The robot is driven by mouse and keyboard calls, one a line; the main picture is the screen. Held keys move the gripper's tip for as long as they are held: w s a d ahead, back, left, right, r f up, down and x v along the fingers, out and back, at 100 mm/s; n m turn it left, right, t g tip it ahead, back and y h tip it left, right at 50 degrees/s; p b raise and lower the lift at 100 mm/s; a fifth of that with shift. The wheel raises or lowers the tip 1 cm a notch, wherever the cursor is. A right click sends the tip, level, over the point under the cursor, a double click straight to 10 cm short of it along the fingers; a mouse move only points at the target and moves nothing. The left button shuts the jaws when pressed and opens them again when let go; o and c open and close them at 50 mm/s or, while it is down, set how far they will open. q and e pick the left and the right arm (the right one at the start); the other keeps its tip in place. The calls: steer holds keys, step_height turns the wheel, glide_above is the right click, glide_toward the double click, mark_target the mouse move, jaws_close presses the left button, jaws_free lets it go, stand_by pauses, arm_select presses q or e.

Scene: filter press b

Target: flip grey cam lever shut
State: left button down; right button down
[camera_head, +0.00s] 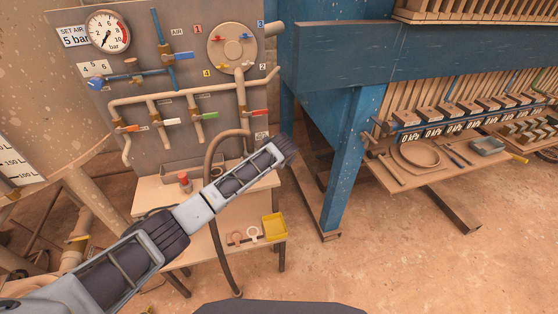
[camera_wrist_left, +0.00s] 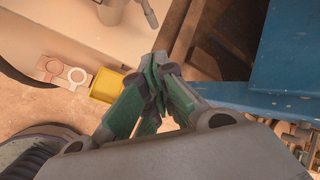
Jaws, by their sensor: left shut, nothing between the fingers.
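My left gripper (camera_head: 287,150) reaches in from the lower left across the bench, its fingers together and empty. In the left wrist view, its green-padded fingertips (camera_wrist_left: 162,64) meet in front of the blue frame. A grey fitting (camera_wrist_left: 113,10) with a small lever-like arm (camera_wrist_left: 150,14) shows at the top edge of that view, apart from the fingertips. It is cut off, so I cannot tell whether this is the grey cam lever or how it stands. In the head view I cannot make out the cam lever; my left arm covers part of the bench. My right gripper is not in view.
The valve panel (camera_head: 180,80) stands behind the bench (camera_head: 150,202). A dark hose (camera_head: 212,235) hangs in front. A yellow tray (camera_head: 274,227) and two rings lie on the bench. The blue post (camera_head: 350,150) stands right of my gripper. Open floor lies at front right.

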arm_select(q)
steer(key=shift+v, duration=1.2)
steer(key=shift+a, duration=0.15)
steer(key=s+a+f+n+g, duration=0.1)
steer(key=s+a+f+n, duration=0.45)
steer(key=f, duration=0.85)
steer(key=s+a+f+n+g+h+b, duration=0.1)
steer(key=s+a+f+n, duration=0.15)
steer(key=s+f, duration=0.9)
steer(key=s+a+f+n+g, duration=0.2)
steer(key=s+a+f+n, duration=0.25)
steer(key=f, duration=1.15)
steer(key=s+a+f+n, duration=0.2)
steer(key=s+f, duration=0.4)
steer(key=s, duration=0.8)
steer(key=s+a+f+n+g, duration=0.1)
steer(key=s+a+f+n, duration=0.2)
steer(key=s, duration=1.2)
steer(key=s+a+f+n+g+b, duration=0.1)
steer(key=s+a+f+n, duration=0.2)
steer(key=s+a+f, duration=0.3)
steer(key=s+f, duration=0.4)
steer(key=s, duration=0.5)
